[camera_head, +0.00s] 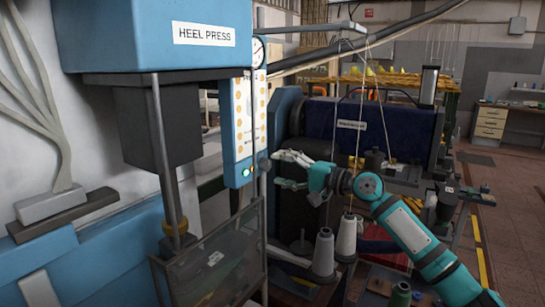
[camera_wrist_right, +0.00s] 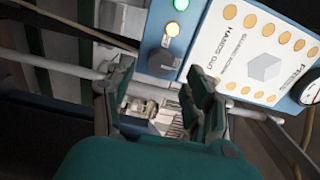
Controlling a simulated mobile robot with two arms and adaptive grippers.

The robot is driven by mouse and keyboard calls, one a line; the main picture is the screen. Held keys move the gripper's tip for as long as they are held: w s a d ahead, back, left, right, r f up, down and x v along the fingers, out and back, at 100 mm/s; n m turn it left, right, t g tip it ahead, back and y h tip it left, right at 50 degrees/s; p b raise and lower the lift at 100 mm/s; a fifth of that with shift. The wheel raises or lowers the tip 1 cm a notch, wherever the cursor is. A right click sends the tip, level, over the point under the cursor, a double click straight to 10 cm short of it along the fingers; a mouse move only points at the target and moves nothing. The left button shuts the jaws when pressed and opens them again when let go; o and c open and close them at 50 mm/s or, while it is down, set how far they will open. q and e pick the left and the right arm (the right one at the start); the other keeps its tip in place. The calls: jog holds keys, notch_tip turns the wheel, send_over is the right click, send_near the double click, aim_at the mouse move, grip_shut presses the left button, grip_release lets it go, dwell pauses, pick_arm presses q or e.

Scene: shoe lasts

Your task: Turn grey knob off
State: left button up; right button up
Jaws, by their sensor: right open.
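The grey knob (camera_wrist_right: 161,60) is a dark round knob at the lower edge of the blue control panel in the right wrist view, below a lit yellow light (camera_wrist_right: 172,29) and a lit green light (camera_wrist_right: 181,5). It also shows in the head view (camera_head: 264,163), at the right side of the panel's lower end. My right gripper (camera_head: 284,171) is open and empty, just right of the knob in the head view. In the right wrist view its fingers (camera_wrist_right: 157,80) reach toward the knob, which appears beyond and between the tips. I cannot tell any contact. My left gripper is not in view.
A thin metal rod crosses near the fingers in the right wrist view. Thread cones (camera_head: 324,250) stand below my right arm. Open floor lies at far right.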

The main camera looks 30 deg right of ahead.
aim_at(269, 166)
jog(key=shift+p+x, duration=0.4)
jog(key=shift+x, duration=1.3)
jog(key=shift+f, duration=0.1)
grip_shut()
